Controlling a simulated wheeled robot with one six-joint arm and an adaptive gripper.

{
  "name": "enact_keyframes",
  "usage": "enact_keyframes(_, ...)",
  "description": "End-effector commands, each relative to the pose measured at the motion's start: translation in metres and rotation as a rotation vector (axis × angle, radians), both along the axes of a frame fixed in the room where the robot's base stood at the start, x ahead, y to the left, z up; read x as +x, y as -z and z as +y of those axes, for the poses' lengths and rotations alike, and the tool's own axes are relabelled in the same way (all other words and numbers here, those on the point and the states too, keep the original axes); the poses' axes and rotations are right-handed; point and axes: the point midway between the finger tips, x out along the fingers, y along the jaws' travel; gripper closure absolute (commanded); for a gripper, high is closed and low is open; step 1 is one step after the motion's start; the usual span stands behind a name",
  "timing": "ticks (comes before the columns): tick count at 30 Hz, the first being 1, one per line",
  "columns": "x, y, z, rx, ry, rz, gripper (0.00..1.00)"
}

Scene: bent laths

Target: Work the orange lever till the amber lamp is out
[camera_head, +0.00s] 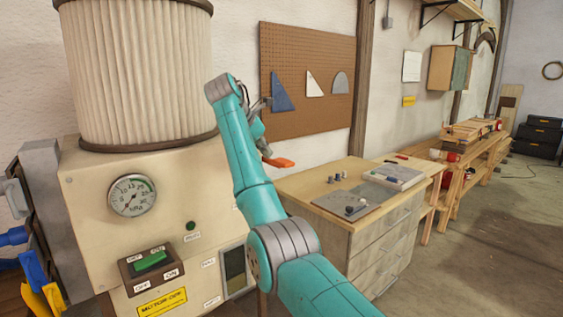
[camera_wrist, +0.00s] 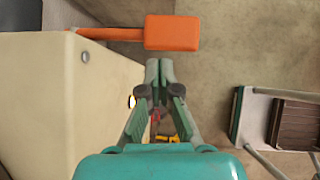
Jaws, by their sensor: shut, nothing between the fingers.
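The orange lever has a block-shaped handle (camera_wrist: 172,33) on a thin arm that runs left to the cream machine (camera_wrist: 35,90) in the wrist view. In the head view the orange handle (camera_head: 279,162) shows just right of my arm, beside the machine. My gripper (camera_wrist: 159,70) is shut and empty. Its fingertips appear just below the handle in the wrist picture, with a small gap; I cannot tell the depth between them. A small bright spot (camera_wrist: 132,101) shows at the machine's edge; I cannot tell whether it is the amber lamp. My arm hides part of the machine.
The machine carries a gauge (camera_head: 131,195), a green rocker switch (camera_head: 151,261) and a dark green lamp (camera_head: 191,226). A wooden workbench (camera_head: 300,190) with drawers stands to the right. A grey cart-like frame (camera_wrist: 240,115) shows right in the wrist view. Open floor (camera_head: 480,250) lies at far right.

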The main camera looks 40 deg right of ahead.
Motion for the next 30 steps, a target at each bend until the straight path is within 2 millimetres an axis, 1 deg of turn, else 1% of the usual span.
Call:
enact_keyframes(1, -0.004, -0.013, -0.001, 0.002, 0.000, 0.009, 1.00)
enact_keyframes(3, -0.008, -0.025, -0.001, 0.005, -0.003, 0.025, 1.00)
enact_keyframes(6, -0.012, -0.036, -0.001, 0.007, -0.004, 0.038, 1.00)
enact_keyframes(9, -0.014, -0.040, -0.001, 0.008, -0.005, 0.046, 1.00)
enact_keyframes(18, -0.014, -0.040, -0.001, 0.008, -0.005, 0.046, 1.00)
enact_keyframes(22, -0.015, -0.037, -0.002, 0.008, -0.005, 0.046, 1.00)
enact_keyframes(26, -0.015, -0.028, -0.003, 0.009, -0.005, 0.048, 1.00)
enact_keyframes(30, -0.017, -0.015, -0.006, 0.009, -0.006, 0.047, 1.00)
